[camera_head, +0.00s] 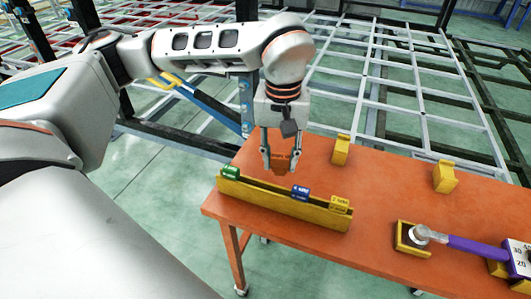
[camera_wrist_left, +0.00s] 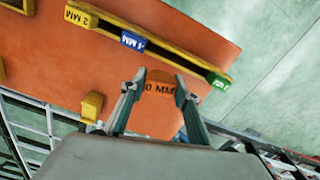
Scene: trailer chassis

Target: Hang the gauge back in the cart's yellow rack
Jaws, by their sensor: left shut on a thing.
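My left gripper (camera_head: 281,169) is shut on an orange gauge (camera_head: 280,160), which reads "0 MM" in the left wrist view (camera_wrist_left: 160,89). It holds the gauge upright, just behind the yellow rack (camera_head: 264,195). The rack lies along the front left of the orange cart top. It holds a green gauge (camera_head: 230,172) at its left end, a blue gauge (camera_head: 300,192) right of the middle and a yellow gauge (camera_head: 341,205) at its right end. A bare stretch of rack shows between green and blue. Height above the top is hard to judge. My right gripper is out of view.
The orange cart top (camera_head: 370,185) carries two small yellow blocks (camera_head: 341,150) (camera_head: 445,177) behind the rack. A yellow square holder (camera_head: 404,248) and a purple-handled tool (camera_head: 470,246) with a numbered white end lie at the right. Metal chassis frames (camera_head: 400,75) stand behind.

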